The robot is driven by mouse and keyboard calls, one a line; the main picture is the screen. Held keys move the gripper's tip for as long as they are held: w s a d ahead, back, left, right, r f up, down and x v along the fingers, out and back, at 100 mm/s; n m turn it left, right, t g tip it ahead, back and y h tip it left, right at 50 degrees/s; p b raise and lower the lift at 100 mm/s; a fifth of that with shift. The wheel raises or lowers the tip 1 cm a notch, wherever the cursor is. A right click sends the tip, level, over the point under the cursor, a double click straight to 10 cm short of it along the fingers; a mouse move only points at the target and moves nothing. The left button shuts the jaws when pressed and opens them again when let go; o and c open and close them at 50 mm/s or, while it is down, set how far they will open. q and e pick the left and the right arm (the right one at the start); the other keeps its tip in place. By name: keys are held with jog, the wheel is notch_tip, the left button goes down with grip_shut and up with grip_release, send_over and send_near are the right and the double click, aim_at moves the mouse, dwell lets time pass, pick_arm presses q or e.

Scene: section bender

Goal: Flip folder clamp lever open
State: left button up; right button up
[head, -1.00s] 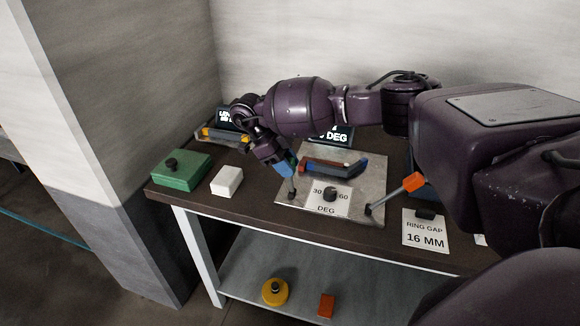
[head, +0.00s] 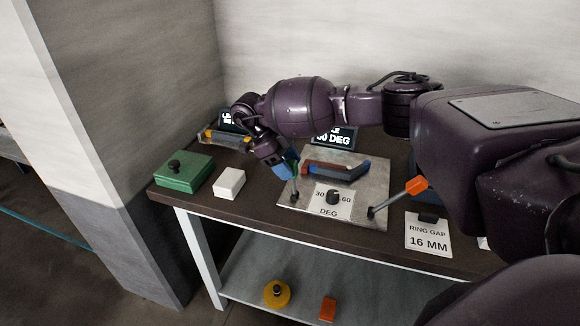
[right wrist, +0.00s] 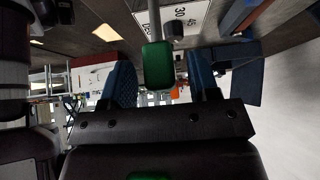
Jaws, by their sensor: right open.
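The folder's grey plate (head: 371,205) lies on the dark bench. A lever with a thin metal rod (head: 295,189) rises from its front left corner, and its green grip (head: 294,158) shows beside my fingers. A second lever with an orange grip (head: 416,185) leans up to the right at the front right corner. My right gripper (head: 284,168) is open at the green grip. In the right wrist view, the green grip (right wrist: 157,66) stands between the two blue fingers (right wrist: 161,84), with visible gaps on both sides. My left gripper is out of view.
A red and blue bent piece (head: 335,169) lies on the plate behind a black dial knob (head: 333,197). A green box (head: 184,174) and white block (head: 229,183) stand to the left. A "RING GAP 16 MM" card (head: 428,235) is at right. My arm partly hides displays behind.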

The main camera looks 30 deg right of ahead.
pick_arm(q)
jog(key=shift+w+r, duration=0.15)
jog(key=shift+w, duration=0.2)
pick_arm(e)
jog(key=v, duration=1)
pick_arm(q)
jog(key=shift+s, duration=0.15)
pick_arm(e)
jog(key=shift+a, duration=0.1)
